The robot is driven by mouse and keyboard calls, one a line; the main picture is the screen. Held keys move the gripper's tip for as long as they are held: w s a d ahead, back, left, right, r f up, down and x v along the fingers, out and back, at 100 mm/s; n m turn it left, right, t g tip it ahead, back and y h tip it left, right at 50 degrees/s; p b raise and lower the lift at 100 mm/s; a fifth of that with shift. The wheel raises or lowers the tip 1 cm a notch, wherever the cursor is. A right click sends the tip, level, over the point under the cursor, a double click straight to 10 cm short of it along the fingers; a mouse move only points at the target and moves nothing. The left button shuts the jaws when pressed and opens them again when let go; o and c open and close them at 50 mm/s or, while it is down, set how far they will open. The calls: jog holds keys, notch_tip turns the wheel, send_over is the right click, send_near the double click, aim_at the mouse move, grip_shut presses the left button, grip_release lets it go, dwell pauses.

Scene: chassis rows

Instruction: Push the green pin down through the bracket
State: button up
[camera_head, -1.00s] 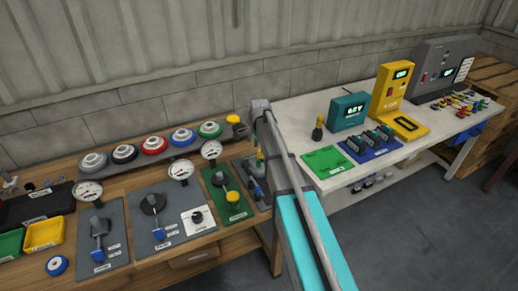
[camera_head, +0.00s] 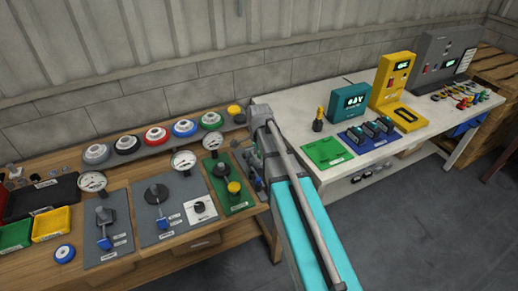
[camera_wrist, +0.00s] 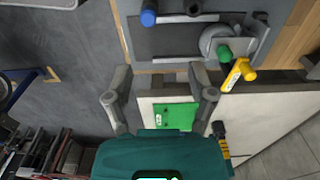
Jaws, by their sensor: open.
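In the wrist view a short green pin (camera_wrist: 225,53) stands at the upper right, beside a grey bracket-like plate (camera_wrist: 236,48) on a grey panel. How deep the pin sits in the bracket I cannot tell. A yellow handled piece (camera_wrist: 238,74) lies right next to the pin. My gripper (camera_wrist: 158,74) is open and empty, its two fingers wide apart. In the picture it is below and left of the pin, apart from it. In the head view my arm partly covers the grey panel (camera_head: 243,159), and I cannot make out the pin there.
A blue knob (camera_wrist: 148,14) stands on the same panel. A teal device (camera_head: 349,102), green mat (camera_head: 326,152) and black-and-yellow tool (camera_head: 318,119) are on the white table. A yellow device (camera_head: 390,80) is farther right. Gauges and valves crowd the wooden bench (camera_head: 165,251).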

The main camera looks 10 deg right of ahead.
jog(key=s+a+r+p, duration=0.1)
jog(key=s, duration=0.8)
jog(key=shift+a+r, duration=0.2)
jog(key=shift+a, duration=0.2)
jog(key=s+n, duration=0.6)
jog(key=n, duration=0.9)
jog(key=shift+s+d+n, duration=0.2)
jog(key=shift+d+n, duration=0.1)
jog(key=shift+d, duration=0.15)
dwell(0.9)
jog(key=shift+c, duration=1)
